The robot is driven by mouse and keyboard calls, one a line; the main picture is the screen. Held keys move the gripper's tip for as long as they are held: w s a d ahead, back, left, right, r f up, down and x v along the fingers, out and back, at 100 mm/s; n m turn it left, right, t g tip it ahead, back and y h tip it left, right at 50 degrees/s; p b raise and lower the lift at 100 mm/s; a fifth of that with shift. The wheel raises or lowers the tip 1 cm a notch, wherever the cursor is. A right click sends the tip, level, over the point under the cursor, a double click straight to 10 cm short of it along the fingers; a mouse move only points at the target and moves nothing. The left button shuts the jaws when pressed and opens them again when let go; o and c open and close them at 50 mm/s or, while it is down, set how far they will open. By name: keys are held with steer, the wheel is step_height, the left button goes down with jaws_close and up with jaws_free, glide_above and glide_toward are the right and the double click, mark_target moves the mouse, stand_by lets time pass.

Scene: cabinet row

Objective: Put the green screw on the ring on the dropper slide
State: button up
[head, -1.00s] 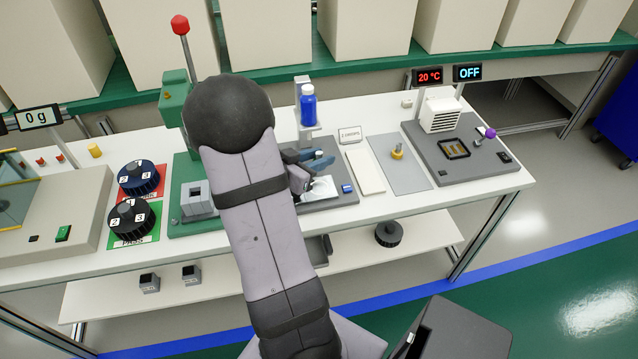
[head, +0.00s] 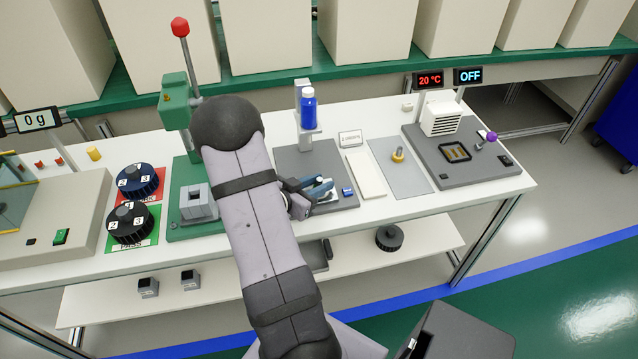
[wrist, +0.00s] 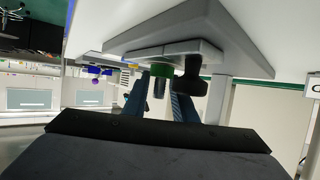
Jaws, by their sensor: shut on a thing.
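My gripper (head: 322,188) reaches over the front part of the grey dropper slide (head: 290,160), its blue fingers low over the base. In the wrist view, my gripper (wrist: 160,82) is shut on the green screw (wrist: 158,87), whose metal shank shows between the fingers. The base of the slide also shows at the top of the wrist view (wrist: 130,40). A dark rounded part (wrist: 195,84) is close beside the right finger. I cannot make out the ring clearly, nor tell whether the screw touches it. In the head view the screw is hidden by the gripper.
A blue bottle (head: 308,106) stands on the post at the back of the slide. A white strip (head: 366,175) and a grey plate with a brass part (head: 398,155) are further right. A green press (head: 177,110) is left.

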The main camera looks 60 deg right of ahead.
steer(key=shift+f, duration=0.15)
steer(key=o, duration=1)
steer(key=shift+o, duration=0.2)
steer(key=shift+r, duration=0.3)
steer(key=v, duration=1.2)
